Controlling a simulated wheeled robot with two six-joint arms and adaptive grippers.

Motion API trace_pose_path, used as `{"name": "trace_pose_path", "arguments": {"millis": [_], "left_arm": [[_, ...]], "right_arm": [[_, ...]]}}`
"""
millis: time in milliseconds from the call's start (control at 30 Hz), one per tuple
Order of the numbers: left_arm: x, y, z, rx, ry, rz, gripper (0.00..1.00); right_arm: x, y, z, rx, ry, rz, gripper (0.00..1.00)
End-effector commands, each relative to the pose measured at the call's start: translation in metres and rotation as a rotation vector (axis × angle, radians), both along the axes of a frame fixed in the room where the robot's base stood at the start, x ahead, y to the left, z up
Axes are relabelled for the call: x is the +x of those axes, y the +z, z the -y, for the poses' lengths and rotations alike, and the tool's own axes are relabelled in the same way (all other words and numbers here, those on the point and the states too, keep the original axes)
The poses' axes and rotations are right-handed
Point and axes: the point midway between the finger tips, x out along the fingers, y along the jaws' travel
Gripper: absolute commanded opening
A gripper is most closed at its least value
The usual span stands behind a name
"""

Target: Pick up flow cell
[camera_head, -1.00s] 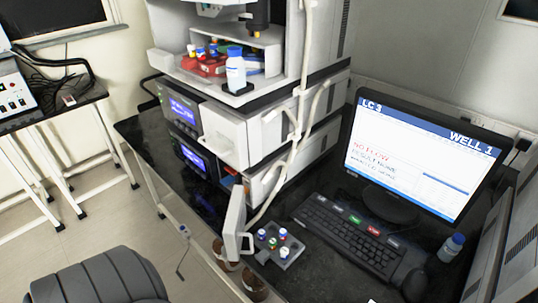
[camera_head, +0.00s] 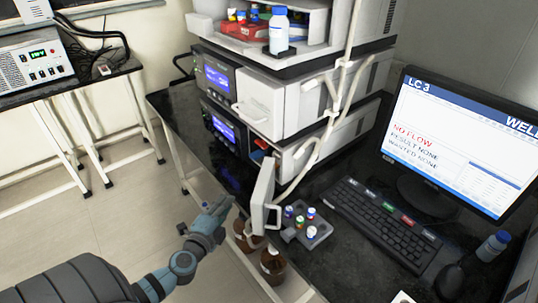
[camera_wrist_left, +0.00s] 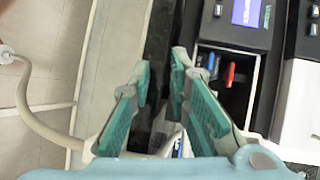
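I cannot pick out a flow cell for certain. The lower instrument has an open bay (camera_head: 262,157) holding a red-orange part and a blue part. The bay also shows in the left wrist view, with a red lever (camera_wrist_left: 229,75) and a blue part (camera_wrist_left: 211,64) inside. My left gripper (camera_head: 216,209) is beside the bench's front edge, left of the open white door (camera_head: 262,195). In the left wrist view the left gripper (camera_wrist_left: 160,68) has its green-padded fingers apart, left of the bay. A small blue and white item between the finger bases is partly hidden. My right gripper is not in view.
A grey vial tray (camera_head: 304,230) with several coloured-cap vials stands right of the door. Brown bottles (camera_head: 272,266) stand below it. A white hose (camera_head: 330,110) runs down the instrument's right side. A keyboard (camera_head: 375,222) and monitor (camera_head: 465,140) stand at right.

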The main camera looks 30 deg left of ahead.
Motion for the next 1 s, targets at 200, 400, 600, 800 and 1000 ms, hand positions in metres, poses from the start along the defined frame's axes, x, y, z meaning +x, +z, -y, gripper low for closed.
{"name": "trace_pose_path", "arguments": {"millis": [200,400,600,800,1000], "left_arm": [[0.033,0.069,0.019,0.145,-0.099,0.152,0.17],[0.085,0.068,0.009,0.142,-0.097,0.149,0.17],[0.112,0.067,0.004,0.141,-0.098,0.148,0.17],[0.149,0.065,-0.001,0.141,-0.097,0.147,0.17],[0.158,0.066,-0.003,0.142,-0.098,0.144,0.17]], "right_arm": [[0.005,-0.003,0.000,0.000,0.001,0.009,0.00],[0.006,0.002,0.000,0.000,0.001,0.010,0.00],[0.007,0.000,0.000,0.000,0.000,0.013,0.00],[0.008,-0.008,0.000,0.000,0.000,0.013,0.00],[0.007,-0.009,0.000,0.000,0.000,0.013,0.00]]}}
